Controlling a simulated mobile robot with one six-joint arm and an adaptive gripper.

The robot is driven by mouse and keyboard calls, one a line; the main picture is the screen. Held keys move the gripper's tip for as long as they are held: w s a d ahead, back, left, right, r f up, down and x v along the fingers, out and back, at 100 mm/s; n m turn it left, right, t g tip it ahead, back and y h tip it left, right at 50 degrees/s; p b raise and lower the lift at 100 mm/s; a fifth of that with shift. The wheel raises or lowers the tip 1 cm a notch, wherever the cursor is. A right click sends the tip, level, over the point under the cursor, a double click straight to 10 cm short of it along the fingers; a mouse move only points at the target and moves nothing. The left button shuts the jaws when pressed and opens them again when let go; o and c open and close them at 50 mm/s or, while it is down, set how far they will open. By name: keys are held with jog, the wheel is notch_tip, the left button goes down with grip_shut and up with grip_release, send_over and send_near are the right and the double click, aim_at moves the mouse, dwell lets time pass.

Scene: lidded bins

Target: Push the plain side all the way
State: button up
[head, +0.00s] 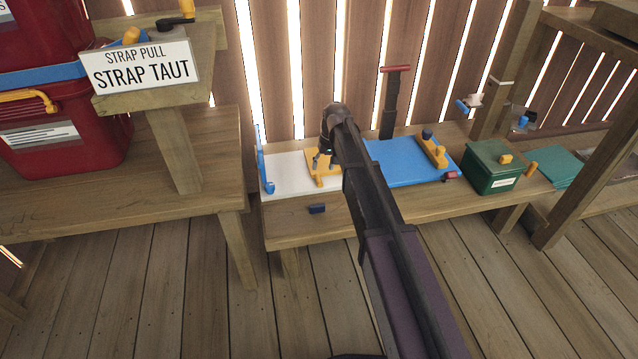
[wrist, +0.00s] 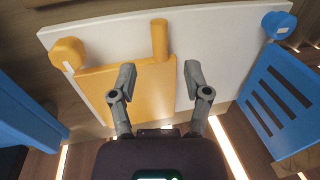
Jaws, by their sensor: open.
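A white board (head: 284,180) lies on a low wooden bench; it also shows in the wrist view (wrist: 220,40). On it stands a yellow plate (wrist: 135,88) without slots, with an upright yellow peg (wrist: 159,40) and a round yellow knob (wrist: 67,54). The yellow plate shows in the head view (head: 321,173), partly behind my arm. At the board's other end is a blue slotted plate (wrist: 283,100) with a blue knob (wrist: 278,24); it appears at the left in the head view (head: 264,165). My gripper (wrist: 160,76) is open and empty, its fingers near the yellow plate's edge. Contact is unclear.
A blue panel (head: 400,165) with a yellow bar (head: 434,152) lies right of my arm. A green lidded box (head: 490,172) stands further right. A raised table with red bins (head: 70,130) and a sign (head: 142,66) is at the left. Wooden slats close the back.

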aim_at(319, 179)
jog(key=shift+s+a+f+b, duration=0.1)
jog(key=shift+a+f+b, duration=0.05)
jog(key=shift+f+b, duration=0.75)
jog(key=shift+a+f+b, duration=0.2)
jog(key=shift+f+b, duration=0.6)
jog(key=shift+f, duration=0.2)
jog(key=shift+s+a+f+b, duration=0.1)
jog(key=shift+a+f+b, duration=0.05)
jog(key=shift+f+b, duration=0.75)
grip_shut()
jog(key=shift+a, duration=0.1)
